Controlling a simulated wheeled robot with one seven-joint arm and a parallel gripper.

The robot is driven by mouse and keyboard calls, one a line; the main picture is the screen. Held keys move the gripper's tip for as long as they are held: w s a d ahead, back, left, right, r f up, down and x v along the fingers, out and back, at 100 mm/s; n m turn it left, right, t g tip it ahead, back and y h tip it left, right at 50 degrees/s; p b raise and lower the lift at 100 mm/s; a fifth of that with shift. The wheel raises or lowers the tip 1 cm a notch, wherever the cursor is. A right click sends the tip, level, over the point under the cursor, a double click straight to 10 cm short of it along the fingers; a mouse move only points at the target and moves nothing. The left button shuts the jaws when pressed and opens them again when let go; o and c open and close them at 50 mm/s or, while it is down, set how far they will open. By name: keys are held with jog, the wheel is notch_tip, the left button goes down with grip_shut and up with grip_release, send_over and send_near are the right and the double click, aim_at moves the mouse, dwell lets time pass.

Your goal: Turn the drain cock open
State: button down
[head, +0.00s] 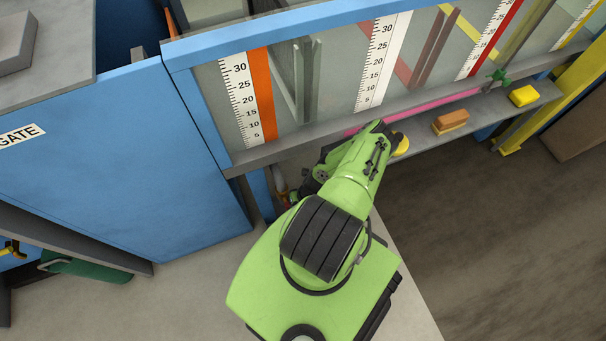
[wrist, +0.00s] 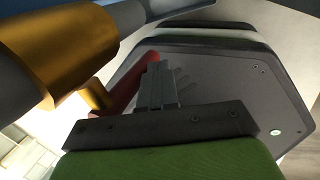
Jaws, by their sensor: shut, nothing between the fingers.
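The drain cock shows in the wrist view as a brass body (wrist: 75,52) on a grey pipe, with a short brass stem and a red lever (wrist: 122,84). The lever runs from the stem up and to the right. My gripper (wrist: 156,72) is shut and empty, its fingertips right at the lever and covering part of it. I cannot tell whether they touch it. In the head view my green arm reaches down beside the blue end of the flume and hides most of the cock; only a small brownish piece of pipe (head: 281,184) shows there.
The glass flume wall with scales (head: 241,98) stands ahead. Its ledge carries a yellow round item (head: 400,144), a wooden brush (head: 450,121) and a yellow block (head: 523,95). A blue panel (head: 110,150) stands at left. The floor at right (head: 490,230) is clear.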

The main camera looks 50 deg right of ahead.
jog(key=p+v, duration=0.7)
jog(key=v, duration=0.8)
jog(key=shift+r, duration=0.35)
jog(key=shift+s+d, duration=0.1)
